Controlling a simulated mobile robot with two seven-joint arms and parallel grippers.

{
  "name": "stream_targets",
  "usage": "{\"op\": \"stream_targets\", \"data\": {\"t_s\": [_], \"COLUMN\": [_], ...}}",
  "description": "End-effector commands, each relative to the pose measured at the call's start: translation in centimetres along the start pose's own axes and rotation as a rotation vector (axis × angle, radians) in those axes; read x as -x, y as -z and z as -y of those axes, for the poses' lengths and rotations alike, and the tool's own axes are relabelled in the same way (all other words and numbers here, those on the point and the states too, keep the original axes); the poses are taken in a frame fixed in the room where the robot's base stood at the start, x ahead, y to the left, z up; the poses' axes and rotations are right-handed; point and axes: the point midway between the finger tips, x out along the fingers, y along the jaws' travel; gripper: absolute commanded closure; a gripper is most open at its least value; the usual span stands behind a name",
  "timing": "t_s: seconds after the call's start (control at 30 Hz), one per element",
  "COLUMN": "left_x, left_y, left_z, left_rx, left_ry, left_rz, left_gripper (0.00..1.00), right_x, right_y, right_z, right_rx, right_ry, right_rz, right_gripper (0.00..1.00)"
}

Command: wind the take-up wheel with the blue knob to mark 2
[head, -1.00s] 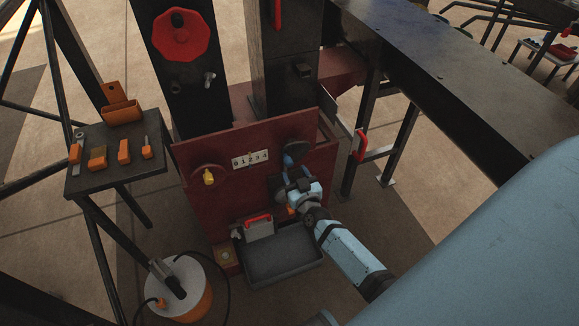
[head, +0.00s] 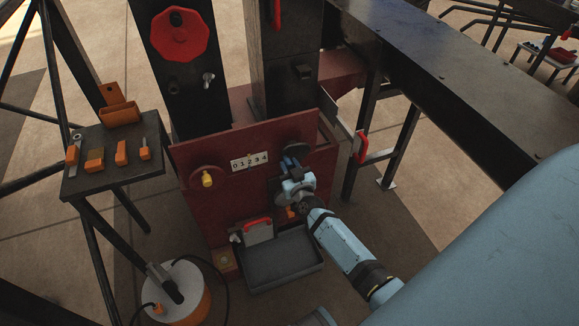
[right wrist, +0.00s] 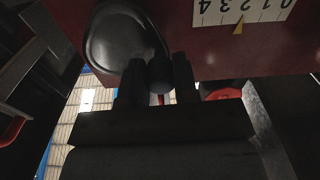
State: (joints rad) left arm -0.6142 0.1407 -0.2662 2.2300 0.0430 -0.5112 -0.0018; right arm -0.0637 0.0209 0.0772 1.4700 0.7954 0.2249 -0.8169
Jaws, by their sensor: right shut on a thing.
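The dark round take-up wheel (head: 298,149) is on the right of the red press front. It also fills the upper left of the right wrist view (right wrist: 112,38). My right gripper (head: 290,163) is at the wheel's lower left, shut on its knob (right wrist: 160,74), which looks dark between the fingers in the wrist view. The white scale (head: 249,161) reads 0 to 4. In the wrist view it is upside down, and its yellow pointer (right wrist: 238,28) stands between 2 and 3, closer to 2. My left gripper is not in view.
A red wheel with a yellow knob (head: 207,180) is left of the scale. A grey tray (head: 283,262) is below the press front. A small tool shelf (head: 112,170) stands at left, and a white-topped orange drum (head: 190,285) is on the floor.

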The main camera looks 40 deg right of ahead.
Motion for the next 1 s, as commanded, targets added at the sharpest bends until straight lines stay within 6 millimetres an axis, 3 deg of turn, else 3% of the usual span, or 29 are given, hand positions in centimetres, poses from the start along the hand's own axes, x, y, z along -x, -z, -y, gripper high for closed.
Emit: {"op": "stream_targets", "data": {"t_s": [0.37,1.0], "left_x": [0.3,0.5], "left_y": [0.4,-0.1], "left_z": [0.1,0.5], "left_rx": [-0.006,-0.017], "left_ry": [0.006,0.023], "left_rz": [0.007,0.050], "left_gripper": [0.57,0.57], "right_x": [0.0,0.1], "right_y": [0.6,2.3], "right_z": [-0.1,-1.3], "right_rx": [-0.110,-0.687], "right_ry": [0.000,0.000], "right_rz": [0.000,0.001], "right_gripper": [0.96,0.96]}}
